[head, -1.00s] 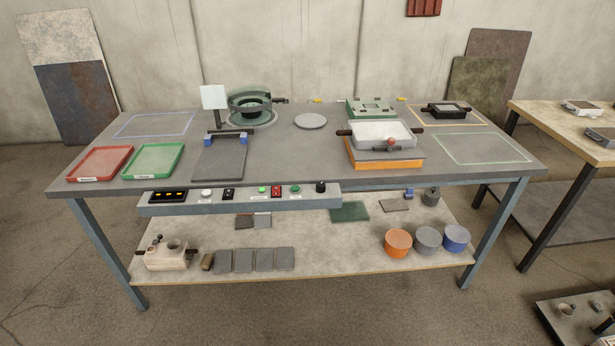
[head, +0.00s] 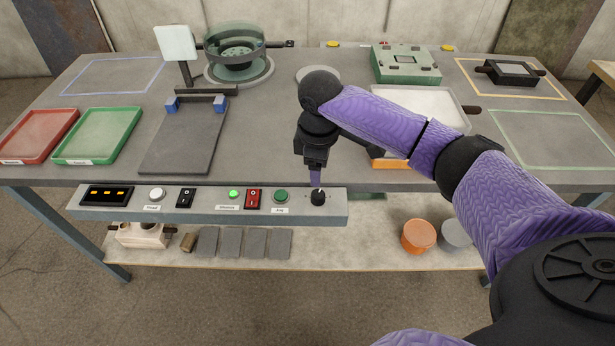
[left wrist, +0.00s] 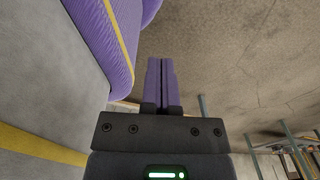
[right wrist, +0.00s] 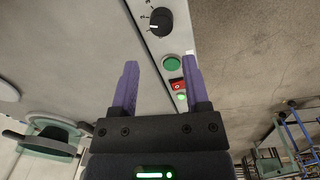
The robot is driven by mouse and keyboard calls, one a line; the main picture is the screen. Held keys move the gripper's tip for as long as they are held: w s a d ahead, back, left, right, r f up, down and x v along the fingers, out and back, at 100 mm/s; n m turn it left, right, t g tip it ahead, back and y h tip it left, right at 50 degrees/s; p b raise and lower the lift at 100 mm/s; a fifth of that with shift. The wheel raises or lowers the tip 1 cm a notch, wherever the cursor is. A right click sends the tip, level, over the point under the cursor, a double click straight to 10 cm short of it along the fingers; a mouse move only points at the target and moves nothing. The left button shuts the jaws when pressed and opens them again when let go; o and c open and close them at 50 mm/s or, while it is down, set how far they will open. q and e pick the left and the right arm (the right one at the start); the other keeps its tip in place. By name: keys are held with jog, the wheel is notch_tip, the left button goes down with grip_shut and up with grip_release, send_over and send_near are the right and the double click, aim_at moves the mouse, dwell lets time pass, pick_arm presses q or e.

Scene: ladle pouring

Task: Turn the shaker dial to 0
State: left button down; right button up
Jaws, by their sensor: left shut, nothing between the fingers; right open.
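The shaker dial is a black round knob (head: 318,198) at the right end of the grey control panel on the table's front edge. In the right wrist view the dial (right wrist: 161,21) shows a white pointer mark and small scale marks around it, too small to read surely. My right gripper (head: 315,182) is above the dial in the head view. In the right wrist view its two purple fingers (right wrist: 160,75) are apart with nothing between them, and the dial lies beyond the fingertips, not touched. My left gripper (left wrist: 161,62) has its fingers together and empty, away from the table.
Left of the dial on the panel are a green button (head: 281,196), a red rocker switch (head: 253,199), a green light (head: 234,194), a black switch (head: 186,198), a white button (head: 157,194) and a display (head: 107,195). A tilted grey plate (head: 185,135) lies above the panel.

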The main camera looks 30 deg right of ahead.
aim_at(318, 194)
notch_tip(318, 194, down, 8)
jog(key=b, duration=0.3)
pick_arm(q)
jog(key=shift+g, duration=0.4)
jog(key=s+a+f, duration=0.2)
jog(key=f, duration=0.1)
jog(key=shift+s+a+f, duration=0.25)
jog(key=shift+s+a, duration=0.05)
pick_arm(e)
jog(key=shift+d, duration=0.1)
jog(key=c, duration=0.7)
pick_arm(q)
jog(key=shift+w+d, duration=0.15)
jog(key=shift+w, duration=0.4)
pick_arm(e)
grip_shut()
